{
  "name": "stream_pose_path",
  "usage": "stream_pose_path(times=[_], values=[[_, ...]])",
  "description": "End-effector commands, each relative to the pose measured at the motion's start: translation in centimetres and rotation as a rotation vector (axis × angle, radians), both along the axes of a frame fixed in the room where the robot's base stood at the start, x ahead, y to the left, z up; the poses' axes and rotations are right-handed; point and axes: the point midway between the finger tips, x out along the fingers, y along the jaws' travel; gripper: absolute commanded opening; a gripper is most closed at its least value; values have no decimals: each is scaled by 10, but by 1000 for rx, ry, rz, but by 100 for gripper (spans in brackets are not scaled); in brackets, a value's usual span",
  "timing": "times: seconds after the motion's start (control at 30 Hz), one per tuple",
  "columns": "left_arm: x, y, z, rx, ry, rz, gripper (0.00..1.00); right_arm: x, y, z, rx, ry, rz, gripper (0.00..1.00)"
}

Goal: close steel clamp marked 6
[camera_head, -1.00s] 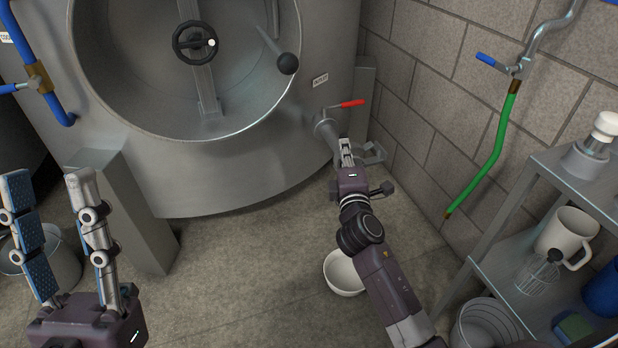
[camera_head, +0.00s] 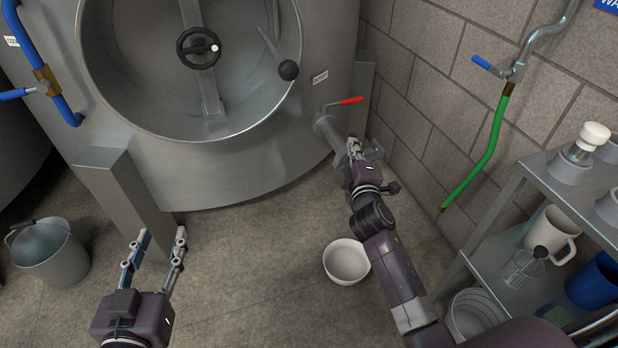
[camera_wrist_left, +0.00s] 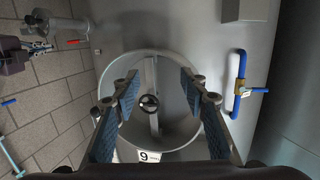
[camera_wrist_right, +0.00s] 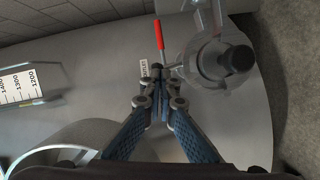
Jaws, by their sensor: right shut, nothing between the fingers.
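A steel clamp (camera_head: 374,151) sits at the end of the tank's outlet pipe (camera_head: 329,131), below the red-handled valve (camera_head: 345,101). In the right wrist view, the clamp (camera_wrist_right: 214,65) is a grey ring with a dark round end beside it. I cannot read a 6 on it, nor tell whether it is fully closed. My right gripper (camera_head: 354,144) is shut and empty, right beside the clamp; its fingertips also show in the right wrist view (camera_wrist_right: 160,77), left of the clamp. Contact is unclear. My left gripper (camera_head: 162,236) is open and empty, low at the left.
The large steel tank (camera_head: 240,165) fills the back. A white bowl (camera_head: 346,262) stands on the floor beneath my right arm, a bucket (camera_head: 50,255) at the left. A block wall (camera_head: 420,90) with a green hose (camera_head: 490,150) and a shelf (camera_head: 500,262) bound the right side.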

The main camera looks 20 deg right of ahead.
Motion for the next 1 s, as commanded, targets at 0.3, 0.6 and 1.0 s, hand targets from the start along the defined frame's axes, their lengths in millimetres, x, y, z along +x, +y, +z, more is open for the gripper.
stream_pose_path(times=[0.3,0.6,1.0], values=[[-7,5,-24,27,109,7,40,0,-3,-1,29,2,0,0],[-8,6,-27,30,122,9,40,0,-3,-1,33,2,0,0],[-8,6,-27,31,130,10,40,1,-3,0,32,1,1,0]])
